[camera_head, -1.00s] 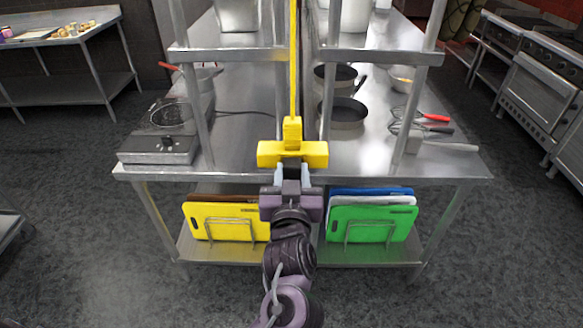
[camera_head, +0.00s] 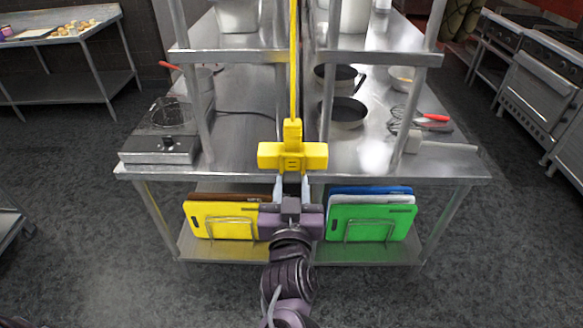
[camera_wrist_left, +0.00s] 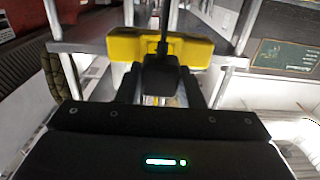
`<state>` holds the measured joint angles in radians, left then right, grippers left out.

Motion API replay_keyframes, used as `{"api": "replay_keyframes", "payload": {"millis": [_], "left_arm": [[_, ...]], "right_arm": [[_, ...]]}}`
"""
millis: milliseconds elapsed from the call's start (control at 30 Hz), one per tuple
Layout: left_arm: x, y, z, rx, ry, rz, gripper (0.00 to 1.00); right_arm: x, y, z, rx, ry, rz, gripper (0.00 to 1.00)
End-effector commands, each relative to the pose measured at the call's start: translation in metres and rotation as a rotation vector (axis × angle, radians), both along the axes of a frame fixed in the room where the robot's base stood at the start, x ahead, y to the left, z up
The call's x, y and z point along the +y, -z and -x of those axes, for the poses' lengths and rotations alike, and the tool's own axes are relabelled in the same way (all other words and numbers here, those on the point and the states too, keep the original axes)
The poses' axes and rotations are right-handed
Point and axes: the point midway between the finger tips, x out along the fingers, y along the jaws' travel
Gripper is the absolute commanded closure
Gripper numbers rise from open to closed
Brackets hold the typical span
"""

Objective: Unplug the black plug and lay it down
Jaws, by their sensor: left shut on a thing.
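The yellow socket box (camera_head: 292,156) hangs on a yellow cord in front of the steel table's near edge. It also shows in the left wrist view (camera_wrist_left: 122,48). My left gripper (camera_head: 292,182) is just below and in front of the box. In the left wrist view the black plug (camera_wrist_left: 160,76) sits between my left gripper's fingers (camera_wrist_left: 160,90), which are shut on it. Its dark cable rises across the yellow box. The plug overlaps the box's lower edge there, and I cannot tell whether they touch. My right gripper is out of view.
The steel table (camera_head: 245,155) has free room left of the middle. A burner (camera_head: 160,149) stands at its left corner, pans (camera_head: 343,112) and a whisk (camera_head: 397,118) at the right. Yellow (camera_head: 225,220) and green (camera_head: 370,222) cutting boards stand on the lower shelf.

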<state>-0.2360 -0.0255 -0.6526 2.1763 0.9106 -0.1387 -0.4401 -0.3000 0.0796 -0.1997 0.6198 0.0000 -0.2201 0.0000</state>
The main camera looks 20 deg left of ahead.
Motion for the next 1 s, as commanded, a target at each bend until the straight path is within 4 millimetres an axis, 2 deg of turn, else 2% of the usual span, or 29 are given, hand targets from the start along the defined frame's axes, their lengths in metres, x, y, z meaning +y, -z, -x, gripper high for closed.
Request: {"api": "replay_keyframes", "payload": {"millis": [533, 1000], "left_arm": [[-0.006, -0.001, 0.021, 0.0, -0.001, 0.0, 1.0], [-0.005, 0.002, 0.024, 0.0, 0.0, -0.001, 1.0]], "right_arm": [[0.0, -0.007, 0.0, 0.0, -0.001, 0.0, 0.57], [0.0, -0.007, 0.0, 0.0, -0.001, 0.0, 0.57]]}}
